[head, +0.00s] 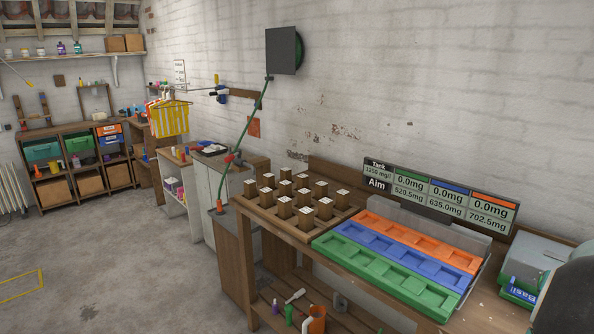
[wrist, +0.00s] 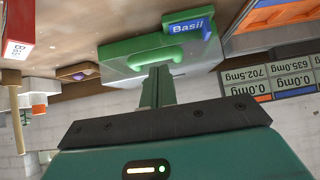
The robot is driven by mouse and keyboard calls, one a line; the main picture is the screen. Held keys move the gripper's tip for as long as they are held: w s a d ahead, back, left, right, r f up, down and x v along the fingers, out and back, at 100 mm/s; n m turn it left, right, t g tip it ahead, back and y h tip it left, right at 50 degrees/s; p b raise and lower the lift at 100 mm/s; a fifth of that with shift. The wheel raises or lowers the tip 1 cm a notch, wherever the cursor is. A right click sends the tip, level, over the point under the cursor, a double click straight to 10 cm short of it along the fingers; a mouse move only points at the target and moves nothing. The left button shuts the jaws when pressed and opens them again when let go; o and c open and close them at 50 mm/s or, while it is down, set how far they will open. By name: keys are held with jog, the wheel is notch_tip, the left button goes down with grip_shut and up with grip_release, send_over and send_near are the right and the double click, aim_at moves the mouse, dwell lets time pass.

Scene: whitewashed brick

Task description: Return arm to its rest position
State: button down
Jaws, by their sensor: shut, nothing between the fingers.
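My gripper (wrist: 157,88) shows in the wrist view, its teal body at the bottom and its narrow green fingers together in the middle. Nothing is held between them. The wrist picture is upside down. The fingers overlap the grey-green box (wrist: 120,65) with its blue "Basil" label (wrist: 190,27) in that view; I cannot tell whether they touch it. The same box is at the right edge of the head view (head: 540,252). My gripper's fingers do not show in the head view.
The wooden bench (head: 352,270) carries a rack of several wooden blocks (head: 305,208), and green (head: 385,275), blue (head: 400,250) and orange (head: 420,240) trays. A display board (head: 440,197) stands behind them. A red box (wrist: 18,30) shows in the wrist view. Open floor (head: 130,260) lies left.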

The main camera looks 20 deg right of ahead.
jog(key=w+a+r+n+t+y, duration=0.15)
jog(key=w+a, duration=0.25)
jog(key=a, duration=0.6)
jog(key=w+a+r+n+y, duration=0.25)
jog(key=w+a, duration=0.25)
jog(key=a, duration=0.5)
jog(key=w+a+r+n+t+y, duration=0.1)
jog(key=w+a+r+n, duration=0.2)
jog(key=a, duration=0.7)
jog(key=s+a+n+y, duration=0.2)
jog(key=a, duration=1.4)
jog(key=s+a+f+n+g+y, duration=0.1)
jog(key=s+a+n, duration=0.2)
jog(key=s+a, duration=0.6)
jog(key=shift+a+f, duration=0.4)
jog(key=shift+a, duration=0.65)
jog(key=shift+g, duration=0.25)
